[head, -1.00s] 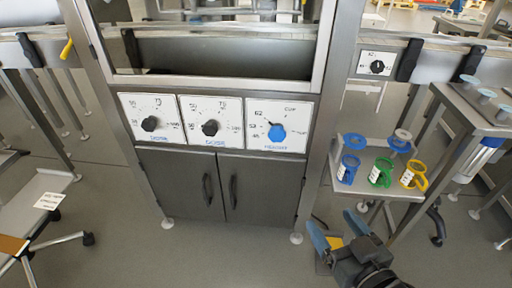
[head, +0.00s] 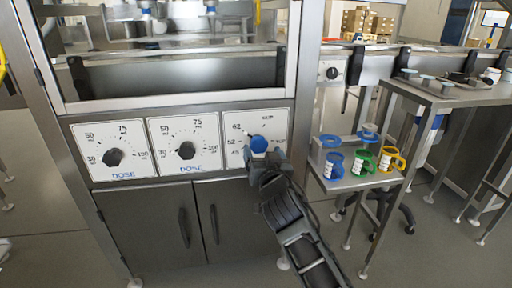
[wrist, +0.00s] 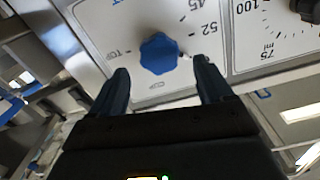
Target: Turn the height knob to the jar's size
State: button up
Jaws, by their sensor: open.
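The blue height knob (head: 259,144) sits on the rightmost white dial panel (head: 236,158) of the machine front. Its white pointer is toward the upper left, around the 62 and 52 marks. In the wrist view the knob (wrist: 159,54) lies between and just beyond my fingertips, with the 45 and 52 marks beside it. My gripper (wrist: 160,80) is open, with one finger on each side of the knob and no clear contact. In the head view my gripper (head: 264,157) is just below and in front of the knob, hiding part of the panel's lower edge. I cannot clearly identify the jar.
Two dose panels with black knobs (head: 113,157) (head: 186,150) are to the left. Dark cabinet doors (head: 235,222) are below. A side shelf (head: 350,181) holds blue, green and yellow mug-like parts. A steel table (head: 440,98) is at right.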

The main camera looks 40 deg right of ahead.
aim_at(260, 146)
jog(key=shift+x, duration=2.75)
jog(key=shift+c, duration=0.3)
jog(key=c, duration=0.9)
